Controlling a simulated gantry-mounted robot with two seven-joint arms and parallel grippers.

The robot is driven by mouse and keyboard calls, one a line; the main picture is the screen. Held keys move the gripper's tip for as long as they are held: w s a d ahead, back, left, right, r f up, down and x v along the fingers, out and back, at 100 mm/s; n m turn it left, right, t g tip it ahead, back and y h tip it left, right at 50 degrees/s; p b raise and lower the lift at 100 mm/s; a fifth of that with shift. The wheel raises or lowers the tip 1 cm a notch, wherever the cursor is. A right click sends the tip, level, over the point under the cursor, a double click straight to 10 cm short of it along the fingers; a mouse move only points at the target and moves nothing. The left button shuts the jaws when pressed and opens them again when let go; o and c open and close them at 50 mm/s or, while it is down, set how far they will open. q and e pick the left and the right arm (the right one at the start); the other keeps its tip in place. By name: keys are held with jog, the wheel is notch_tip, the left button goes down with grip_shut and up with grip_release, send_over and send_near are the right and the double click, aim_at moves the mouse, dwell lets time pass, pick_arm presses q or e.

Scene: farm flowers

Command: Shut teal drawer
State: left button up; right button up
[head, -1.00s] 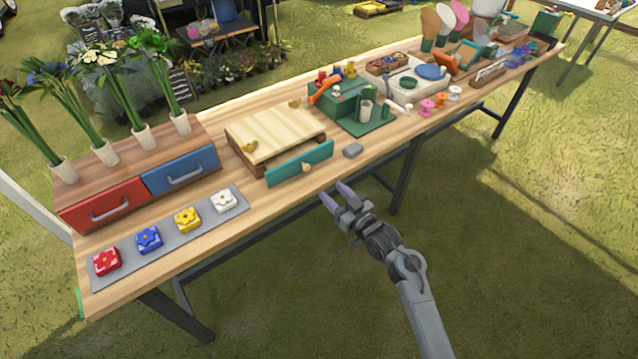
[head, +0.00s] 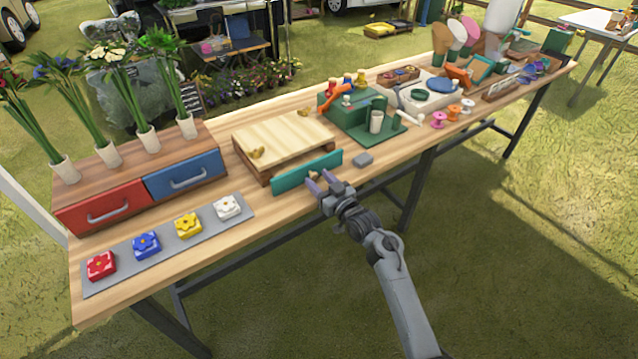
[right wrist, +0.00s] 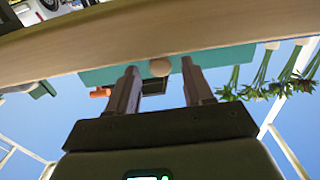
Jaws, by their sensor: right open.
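The teal drawer front (head: 292,178) stands a little out from the front of a low wooden box (head: 284,138) on the table. It has a small round tan knob, which shows between my fingers in the right wrist view (right wrist: 160,67). My right gripper (head: 316,184) is open at the drawer front, its fingers on either side of the knob. I cannot tell whether the fingers touch the drawer. The teal front also shows in the right wrist view (right wrist: 215,60). My left gripper is not in view.
A grey mat (head: 170,250) with coloured flower tiles lies to the left, before red (head: 100,207) and blue (head: 185,175) drawers. A green tray (head: 392,133) stands farther right.

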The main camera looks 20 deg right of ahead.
jog(key=shift+w+a, duration=0.1)
jog(key=shift+w, duration=0.2)
grip_shut()
